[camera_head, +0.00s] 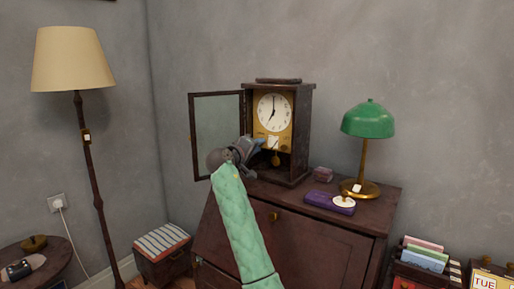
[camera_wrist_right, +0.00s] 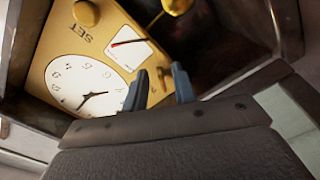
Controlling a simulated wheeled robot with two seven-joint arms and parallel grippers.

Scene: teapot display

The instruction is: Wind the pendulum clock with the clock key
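The pendulum clock (camera_head: 273,111) stands on a dark wooden desk with its glass door (camera_head: 216,125) swung open to the left. Its white dial, gold face plate and pendulum bob show. In the wrist view the clock dial (camera_wrist_right: 86,88) appears turned over, with a small gauge (camera_wrist_right: 130,46) and a gold knob (camera_wrist_right: 86,13) marked SET. My right gripper (camera_head: 259,144) is in front of the clock's lower face. I cannot make out a clock key. My left gripper is out of view.
The desk (camera_head: 310,241) carries a green lamp (camera_head: 368,122), a purple box (camera_head: 328,203) and a small pinkish box (camera_head: 323,174) right of the clock. A floor lamp (camera_head: 73,60) and a striped-top box (camera_head: 162,241) stand at left. A card rack (camera_head: 424,259) is at lower right.

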